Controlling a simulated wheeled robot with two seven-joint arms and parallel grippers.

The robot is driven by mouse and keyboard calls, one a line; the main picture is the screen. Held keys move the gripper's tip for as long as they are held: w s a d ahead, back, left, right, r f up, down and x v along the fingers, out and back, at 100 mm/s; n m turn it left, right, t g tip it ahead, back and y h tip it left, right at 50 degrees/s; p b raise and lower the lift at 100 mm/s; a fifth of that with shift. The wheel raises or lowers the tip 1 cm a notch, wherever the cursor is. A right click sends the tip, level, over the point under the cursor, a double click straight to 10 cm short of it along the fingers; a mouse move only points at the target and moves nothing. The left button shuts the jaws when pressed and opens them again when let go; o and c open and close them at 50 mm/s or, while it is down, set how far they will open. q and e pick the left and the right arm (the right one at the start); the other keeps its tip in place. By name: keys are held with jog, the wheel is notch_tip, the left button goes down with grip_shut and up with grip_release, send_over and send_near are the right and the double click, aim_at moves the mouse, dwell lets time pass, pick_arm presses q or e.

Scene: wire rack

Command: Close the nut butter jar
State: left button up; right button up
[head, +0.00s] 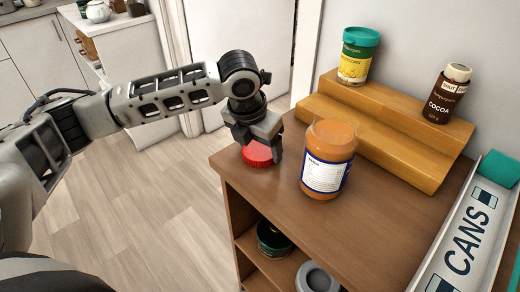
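The nut butter jar (322,176) stands upright on the brown wooden top, orange-brown with a white and blue label. No red lid sits on it. A red lid (257,155) is near the top's left edge, left of the jar. My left gripper (260,146) points down at the lid, its fingers apart on either side of it. Whether the fingers press on the lid, and whether it rests on the wood, I cannot tell. My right gripper is not in view.
A stepped wooden riser (385,130) behind the jar holds a green-lidded yellow jar (356,65) and a cocoa jar (447,94). A CANS rack (465,240) stands at the right. Bare wood (370,225) lies in front of the riser. A dark green-rimmed container (272,240) is on the shelf below.

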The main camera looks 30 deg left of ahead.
aim_at(262, 147)
pick_arm(q)
jog(key=shift+r, duration=0.15)
jog(key=shift+r, duration=0.2)
jog(key=v, duration=0.3)
jog(key=shift+w+d+r, duration=0.1)
jog(key=shift+w+r, duration=0.1)
jog(key=s+r, duration=0.3)
jog(key=s, duration=0.1)
jog(key=s+d+r, duration=0.1)
jog(key=s+r, duration=0.2)
jog(key=s, duration=0.2)
jog(key=s+r, duration=0.3)
jog(key=s, duration=0.1)
jog(key=shift+s+d, duration=0.2)
jog(key=shift+d, duration=0.15)
